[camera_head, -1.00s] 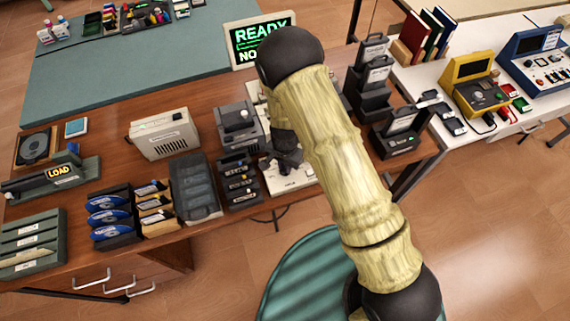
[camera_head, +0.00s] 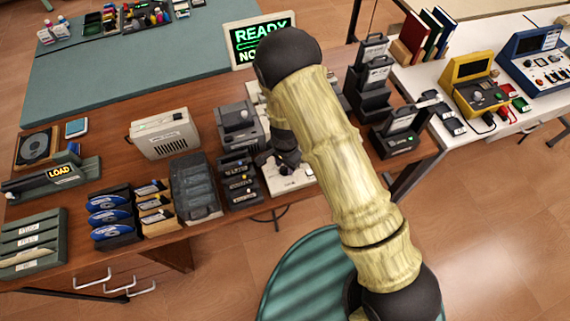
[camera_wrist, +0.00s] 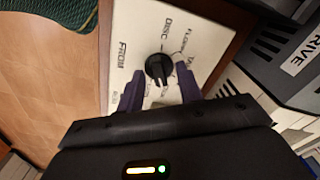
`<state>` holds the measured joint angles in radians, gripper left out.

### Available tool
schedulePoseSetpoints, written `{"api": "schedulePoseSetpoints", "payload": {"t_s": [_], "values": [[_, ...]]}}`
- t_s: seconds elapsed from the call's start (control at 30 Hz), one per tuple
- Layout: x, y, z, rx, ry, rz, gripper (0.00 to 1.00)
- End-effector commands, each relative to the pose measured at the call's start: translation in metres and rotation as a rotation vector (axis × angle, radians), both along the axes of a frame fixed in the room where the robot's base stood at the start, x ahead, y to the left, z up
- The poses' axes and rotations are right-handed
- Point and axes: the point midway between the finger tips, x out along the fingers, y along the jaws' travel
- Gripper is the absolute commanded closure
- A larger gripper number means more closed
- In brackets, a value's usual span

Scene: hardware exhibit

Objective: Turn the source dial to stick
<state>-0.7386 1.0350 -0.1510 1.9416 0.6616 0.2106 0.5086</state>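The source dial (camera_wrist: 158,66) is a black knob on a cream panel (camera_wrist: 140,25), seen in the wrist view. The printed words FROM and DISC are readable, with FLOPPY partly so; other labels are partly covered by the fingers. I cannot make out a STICK label or tell which mark the knob points to. My gripper (camera_wrist: 160,70) has its two purple fingers apart, one on each side of the knob, with pale panel showing between. I cannot tell if they touch it. In the head view, the cream panel (camera_head: 290,183) shows below my dark gripper (camera_head: 282,158); the knob is hidden.
A grey box lettered DRIVE (camera_wrist: 285,75) stands close on the right in the wrist view. In the head view, a grey drive (camera_head: 240,125) and a black slotted rack (camera_head: 240,180) stand left of my gripper. A READY screen (camera_head: 260,40) is behind; black holders (camera_head: 370,80) stand right.

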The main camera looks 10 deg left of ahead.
Motion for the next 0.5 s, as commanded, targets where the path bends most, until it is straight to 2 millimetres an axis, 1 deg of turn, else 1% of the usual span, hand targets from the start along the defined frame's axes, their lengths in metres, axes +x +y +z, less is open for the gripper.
{"api": "schedulePoseSetpoints", "payload": {"t_s": [0.3, 0.37, 0.5], "values": [[-0.001, 0.000, 0.001, 0.000, 0.001, 0.001, 0.65], [0.000, 0.000, 0.004, 0.000, 0.001, 0.001, 0.65], [0.000, 0.001, 0.016, 0.001, 0.000, 0.002, 0.65]]}}
